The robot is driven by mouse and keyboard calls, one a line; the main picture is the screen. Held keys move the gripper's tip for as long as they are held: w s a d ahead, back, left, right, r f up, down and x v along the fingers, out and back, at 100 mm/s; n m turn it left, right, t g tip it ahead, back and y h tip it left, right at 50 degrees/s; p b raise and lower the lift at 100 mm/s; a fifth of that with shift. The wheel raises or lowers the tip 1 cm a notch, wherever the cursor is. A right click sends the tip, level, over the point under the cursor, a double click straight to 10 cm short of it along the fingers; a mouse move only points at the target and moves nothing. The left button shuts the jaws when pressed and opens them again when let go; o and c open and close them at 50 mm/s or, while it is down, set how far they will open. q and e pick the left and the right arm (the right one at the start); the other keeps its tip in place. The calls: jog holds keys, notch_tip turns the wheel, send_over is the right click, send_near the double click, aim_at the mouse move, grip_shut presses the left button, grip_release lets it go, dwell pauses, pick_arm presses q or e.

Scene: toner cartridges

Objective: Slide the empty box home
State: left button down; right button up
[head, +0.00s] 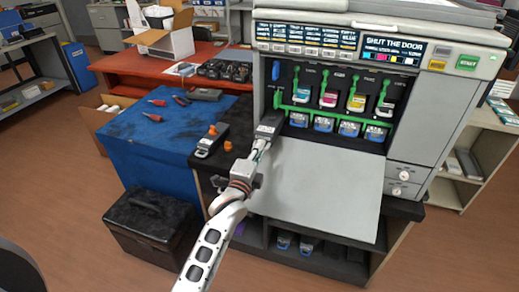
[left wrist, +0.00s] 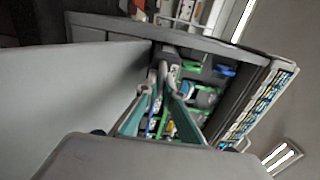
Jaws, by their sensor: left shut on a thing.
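My left gripper (head: 264,142) reaches into the lower left of the open printer (head: 440,120). In the left wrist view the two fingers (left wrist: 164,88) close together in front of the bay. A green bar (head: 335,116) runs above the bottles. My right gripper is not in view.
The printer's grey door (head: 320,185) is folded down, right of my left arm. A used box with an orange cap (head: 210,140) and loose orange caps (head: 228,146) lie on the dark counter. Screwdrivers (head: 152,117) lie on the blue cabinet. A black case (head: 152,225) stands on the floor.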

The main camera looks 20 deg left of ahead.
pick_arm(q)
jog(key=shift+r, duration=0.45)
